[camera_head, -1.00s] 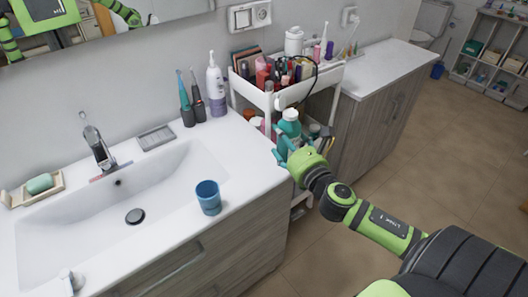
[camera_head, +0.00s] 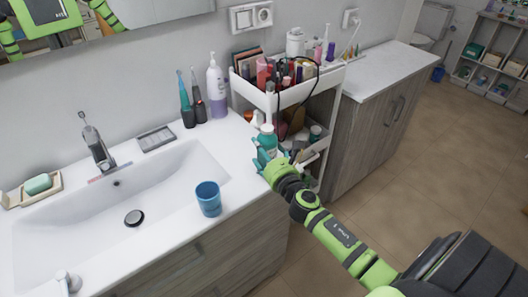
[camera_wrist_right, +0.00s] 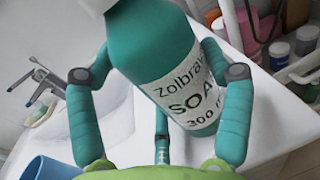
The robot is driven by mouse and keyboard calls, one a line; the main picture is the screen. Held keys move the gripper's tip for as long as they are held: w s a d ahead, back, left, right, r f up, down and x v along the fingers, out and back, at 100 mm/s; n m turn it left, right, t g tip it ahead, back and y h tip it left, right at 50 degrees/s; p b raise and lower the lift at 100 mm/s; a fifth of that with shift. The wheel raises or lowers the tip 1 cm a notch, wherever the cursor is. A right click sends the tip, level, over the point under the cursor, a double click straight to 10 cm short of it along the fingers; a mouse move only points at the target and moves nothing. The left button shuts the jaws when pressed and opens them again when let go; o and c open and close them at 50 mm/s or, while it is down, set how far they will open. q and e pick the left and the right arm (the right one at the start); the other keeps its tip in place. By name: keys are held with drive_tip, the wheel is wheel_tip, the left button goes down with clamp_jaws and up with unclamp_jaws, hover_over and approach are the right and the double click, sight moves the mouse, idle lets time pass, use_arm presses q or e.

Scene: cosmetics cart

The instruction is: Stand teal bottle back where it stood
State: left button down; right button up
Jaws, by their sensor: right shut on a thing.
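The teal bottle (camera_head: 267,144) has a white cap and a white soap label. My right gripper (camera_head: 270,160) is shut around it and holds it upright or nearly so, by the right front corner of the sink counter, in front of the cart. In the right wrist view the bottle (camera_wrist_right: 165,65) fills the middle between the teal fingers of my right gripper (camera_wrist_right: 160,90), and its cap is cut off at the top. Whether its base touches the counter is hidden. My left gripper is not seen, except for a possible mirror reflection.
The white sink counter (camera_head: 228,190) holds a blue cup (camera_head: 208,198), a pump bottle (camera_head: 217,88) and electric toothbrushes (camera_head: 187,100). The white cart (camera_head: 325,83) is full of cosmetics on its top tier, with more items on its lower shelf.

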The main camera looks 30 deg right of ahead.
drive_tip(key=shift+f, duration=0.15)
drive_tip(key=o, duration=1.4)
drive_tip(key=shift+c, duration=0.2)
drive_tip(key=shift+s, duration=0.2)
drive_tip(key=s+a+b, duration=0.1)
drive_tip(key=s+b, duration=0.1)
drive_tip(key=s, duration=0.9)
drive_tip(key=shift+s+a+r, duration=0.25)
drive_tip(key=shift+s, duration=0.05)
